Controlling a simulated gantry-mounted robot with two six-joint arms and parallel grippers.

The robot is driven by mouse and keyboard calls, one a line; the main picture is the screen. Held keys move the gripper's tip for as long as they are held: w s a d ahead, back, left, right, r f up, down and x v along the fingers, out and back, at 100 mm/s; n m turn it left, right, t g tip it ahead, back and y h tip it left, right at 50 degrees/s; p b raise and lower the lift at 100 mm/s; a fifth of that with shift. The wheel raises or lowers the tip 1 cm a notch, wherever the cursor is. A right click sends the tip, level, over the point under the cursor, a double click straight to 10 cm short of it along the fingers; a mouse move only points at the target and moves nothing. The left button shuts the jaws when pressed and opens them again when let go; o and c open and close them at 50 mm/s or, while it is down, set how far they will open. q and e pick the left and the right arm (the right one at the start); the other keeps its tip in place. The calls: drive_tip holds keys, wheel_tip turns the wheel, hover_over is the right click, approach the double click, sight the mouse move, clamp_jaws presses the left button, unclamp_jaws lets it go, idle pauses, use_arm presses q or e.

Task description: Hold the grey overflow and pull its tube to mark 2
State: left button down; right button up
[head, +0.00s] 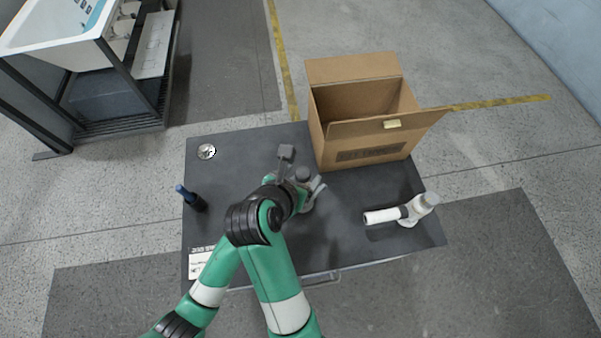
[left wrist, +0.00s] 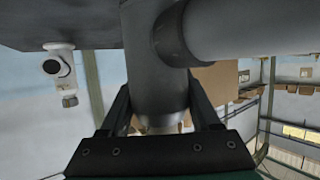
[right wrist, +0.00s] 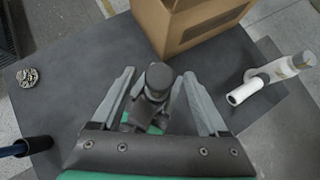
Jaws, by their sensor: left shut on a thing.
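The grey overflow shows in the head view as a dark round cap (head: 303,173), mostly covered by my arms. In the left wrist view its grey body (left wrist: 155,85) stands between the fingers of my left gripper (left wrist: 160,110), which is shut on it. Its lighter grey tube (left wrist: 245,32) runs off to the right from a dark collar (left wrist: 172,38). My right gripper (right wrist: 163,90) is open in the right wrist view, its fingers apart on either side of the overflow's cap (right wrist: 158,77). I cannot see any mark on the tube.
A white overflow (head: 415,210) lies on the dark table (head: 240,150) at right. An open cardboard box (head: 365,125) stands at the back. A silver round part (head: 206,151), a dark blue cylinder (head: 190,198) and a printed sheet (head: 197,265) are at left. A bathtub (head: 60,40) stands beyond.

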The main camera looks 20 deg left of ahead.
drive_tip(key=v, duration=1.2)
use_arm(q)
drive_tip(key=shift+c, duration=0.2)
unclamp_jaws()
